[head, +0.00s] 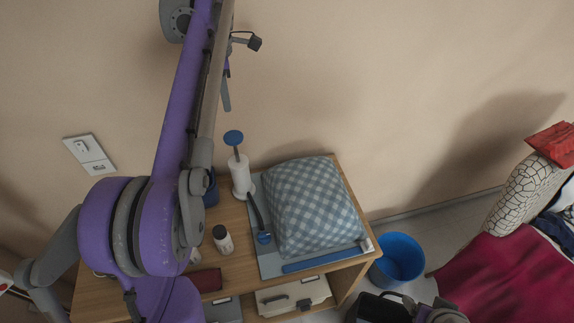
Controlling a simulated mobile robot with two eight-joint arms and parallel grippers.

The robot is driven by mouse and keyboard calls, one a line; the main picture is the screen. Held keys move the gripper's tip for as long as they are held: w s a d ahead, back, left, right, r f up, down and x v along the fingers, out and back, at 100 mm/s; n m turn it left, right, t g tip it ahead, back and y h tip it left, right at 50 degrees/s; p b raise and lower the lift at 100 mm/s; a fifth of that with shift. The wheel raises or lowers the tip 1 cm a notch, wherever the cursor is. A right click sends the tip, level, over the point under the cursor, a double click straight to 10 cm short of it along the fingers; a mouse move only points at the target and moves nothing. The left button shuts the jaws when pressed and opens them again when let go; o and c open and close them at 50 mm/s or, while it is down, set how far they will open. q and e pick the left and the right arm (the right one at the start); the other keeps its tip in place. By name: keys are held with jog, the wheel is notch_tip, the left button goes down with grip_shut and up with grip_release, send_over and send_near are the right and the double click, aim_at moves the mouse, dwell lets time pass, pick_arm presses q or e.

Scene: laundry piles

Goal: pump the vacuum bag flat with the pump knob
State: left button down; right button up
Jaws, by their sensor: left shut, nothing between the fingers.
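The vacuum bag (312,205) is a puffed, blue-and-white checked bundle on a pale blue-grey mat on the wooden table. The pump (242,176) is a white upright cylinder left of the bag. Its blue round knob (233,138) stands raised on a grey rod. A dark hose runs from the pump to a blue fitting (264,238) at the bag's lower left side. My left gripper (227,98) is above the knob, apart from it, with shut, empty fingers pointing down. My purple arm partly hides the gripper.
A small white bottle (222,239) and a dark red item (206,280) are on the table (240,266). A blue bar (320,260) lies along the mat's front. A blue bucket (398,260) stands right of the table. A dark red cloth (505,275) is farther right.

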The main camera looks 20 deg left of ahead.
pick_arm(q)
notch_tip(320, 180, up, 5)
jog(key=p, duration=0.1)
send_over(233, 137)
notch_tip(233, 137, down, 14)
jog(key=shift+f+b, duration=0.1)
jog(key=shift+b, duration=0.7)
pick_arm(e)
jog(key=shift+w+r, duration=0.15)
jog(key=shift+w, duration=0.05)
pick_arm(q)
jog(key=shift+f, duration=0.1)
notch_tip(233, 137, down, 8)
jog(key=b, duration=0.3)
jog(key=shift+s+b, duration=0.1)
jog(key=shift+b, duration=0.25)
jog(key=shift+d, duration=0.1)
pick_arm(e)
jog(key=f, duration=0.1)
jog(key=s+f, duration=0.1)
jog(key=f, duration=0.1)
jog(key=s+f, duration=0.1)
jog(key=f, duration=0.1)
jog(key=shift+d, duration=0.1)
